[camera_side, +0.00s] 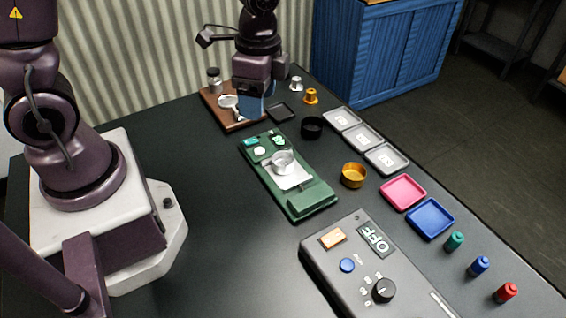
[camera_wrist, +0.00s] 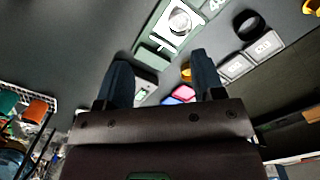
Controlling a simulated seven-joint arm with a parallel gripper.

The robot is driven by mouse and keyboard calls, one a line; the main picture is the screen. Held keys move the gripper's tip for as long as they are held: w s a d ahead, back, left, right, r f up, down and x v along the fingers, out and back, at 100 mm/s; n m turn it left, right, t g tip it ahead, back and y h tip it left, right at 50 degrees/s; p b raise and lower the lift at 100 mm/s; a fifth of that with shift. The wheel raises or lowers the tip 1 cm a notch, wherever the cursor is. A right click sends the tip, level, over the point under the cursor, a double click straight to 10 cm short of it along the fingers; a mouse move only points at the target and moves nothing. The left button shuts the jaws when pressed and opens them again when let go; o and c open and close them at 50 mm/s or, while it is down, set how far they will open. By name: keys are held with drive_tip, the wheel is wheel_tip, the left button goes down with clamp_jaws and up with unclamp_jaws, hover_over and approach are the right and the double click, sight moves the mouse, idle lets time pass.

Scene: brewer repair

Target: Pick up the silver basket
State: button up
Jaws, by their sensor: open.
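The silver basket (camera_side: 283,161) is a round, shallow metal cup on the silver plate of the green brewer (camera_side: 312,200) in the middle of the table. In the wrist view the silver basket (camera_wrist: 180,22) shows near the top, beyond my fingers. My gripper (camera_side: 255,105) is at the back of the table, over the wooden board, apart from the basket. In the wrist view my gripper (camera_wrist: 159,66) has its two dark fingers spread wide, with nothing held between them. In the side view, the gripper partly hides the board.
A black ring (camera_side: 312,127) and a gold basket (camera_side: 353,175) stand right of the brewer. Grey trays (camera_side: 387,159), a pink tray (camera_side: 403,192) and a blue tray (camera_side: 430,218) line the right edge. The grey control box (camera_side: 350,285) is in front. The wooden board (camera_side: 214,105) holds a jar.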

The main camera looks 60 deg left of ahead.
wheel_tip(320, 180, down, 5)
drive_tip(key=w+m, duration=0.3)
drive_tip(key=m, duration=0.8)
hover_over(283, 159)
drive_tip(key=d, duration=0.2)
drive_tip(key=shift+t, duration=0.3)
drive_tip(key=f, duration=0.7)
drive_tip(key=shift+s+d+f, duration=0.15)
drive_tip(key=shift+s+f, duration=0.05)
drive_tip(key=shift+s, duration=0.2)
drive_tip(key=shift+s+a+f, duration=0.1)
drive_tip(key=shift+f, duration=1.25)
drive_tip(key=shift+s+a+f, duration=0.1)
drive_tip(key=shift+f, duration=1.25)
drive_tip(key=shift+c, duration=0.2)
drive_tip(key=c, duration=0.7)
drive_tip(key=shift+r, duration=0.1)
